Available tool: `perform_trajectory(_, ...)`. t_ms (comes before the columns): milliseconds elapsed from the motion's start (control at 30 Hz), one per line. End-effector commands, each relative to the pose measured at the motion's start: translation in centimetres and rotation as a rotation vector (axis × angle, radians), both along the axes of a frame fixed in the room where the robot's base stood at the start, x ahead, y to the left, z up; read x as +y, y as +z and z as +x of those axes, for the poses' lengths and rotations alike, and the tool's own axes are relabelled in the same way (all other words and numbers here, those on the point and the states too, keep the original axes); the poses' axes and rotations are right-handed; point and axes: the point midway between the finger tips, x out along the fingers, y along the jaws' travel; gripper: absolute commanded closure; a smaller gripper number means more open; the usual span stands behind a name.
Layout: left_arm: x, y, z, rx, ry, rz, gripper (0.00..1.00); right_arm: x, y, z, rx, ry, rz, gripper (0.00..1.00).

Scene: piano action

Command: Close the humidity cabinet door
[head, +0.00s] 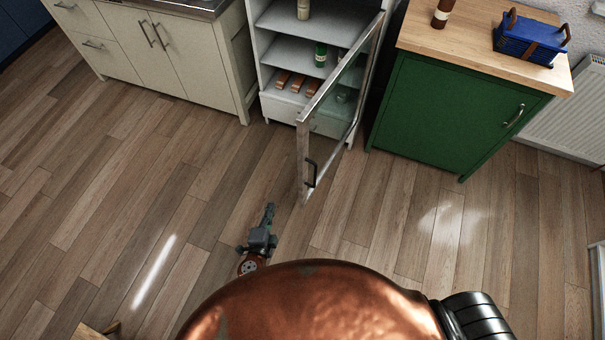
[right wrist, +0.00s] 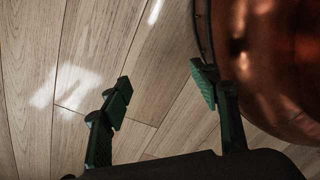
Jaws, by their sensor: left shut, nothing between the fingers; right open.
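The humidity cabinet (head: 282,48) is white with several shelves and stands at the top middle of the head view. Its glass door (head: 303,150) has a pale metal frame and stands wide open, swung out toward me from the cabinet's right side. A black handle (head: 311,174) is near the door's free edge. My left gripper (head: 270,208) is shut and empty, in front of the door and to the left of its free edge, apart from it. My right gripper (right wrist: 162,92) is open and empty over the floor in the right wrist view; the head view does not show it.
A cream cabinet (head: 205,60) stands left of the humidity cabinet. A green cabinet (head: 440,110) with a wooden top stands right, holding a blue basket (head: 530,40) and brown bottle (head: 442,14). Bottles and brown blocks (head: 297,83) sit inside the humidity cabinet. The wooden floor in front is clear.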

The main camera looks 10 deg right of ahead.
Motion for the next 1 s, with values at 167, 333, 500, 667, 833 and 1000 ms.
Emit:
perform_trajectory(167, -6.9, 7.7, -1.8, -0.278, -0.144, 0.038, 1.00, 0.1, -3.6, -0.8, 0.034, -0.006, 0.001, 0.44)
perform_trajectory(333, -9.1, 11.9, -3.3, -0.401, -0.186, 0.047, 1.00, 0.1, -4.3, -0.7, 0.042, -0.009, 0.000, 0.44)
perform_trajectory(500, -10.1, 12.9, -2.3, -0.423, -0.193, 0.048, 1.00, 0.1, -4.1, -0.7, 0.041, -0.009, 0.000, 0.44)
perform_trajectory(667, -11.5, 12.9, 0.1, -0.422, -0.192, 0.048, 1.00, 0.1, -4.1, -0.7, 0.040, -0.008, 0.000, 0.44)
perform_trajectory(833, -13.0, 12.8, 2.7, -0.419, -0.193, 0.048, 1.00, 0.2, -4.1, -0.6, 0.040, -0.009, 0.000, 0.44)
perform_trajectory(1000, -13.9, 12.6, 4.4, -0.417, -0.191, 0.049, 1.00, 0.2, -4.0, -0.2, 0.037, -0.010, 0.001, 0.44)
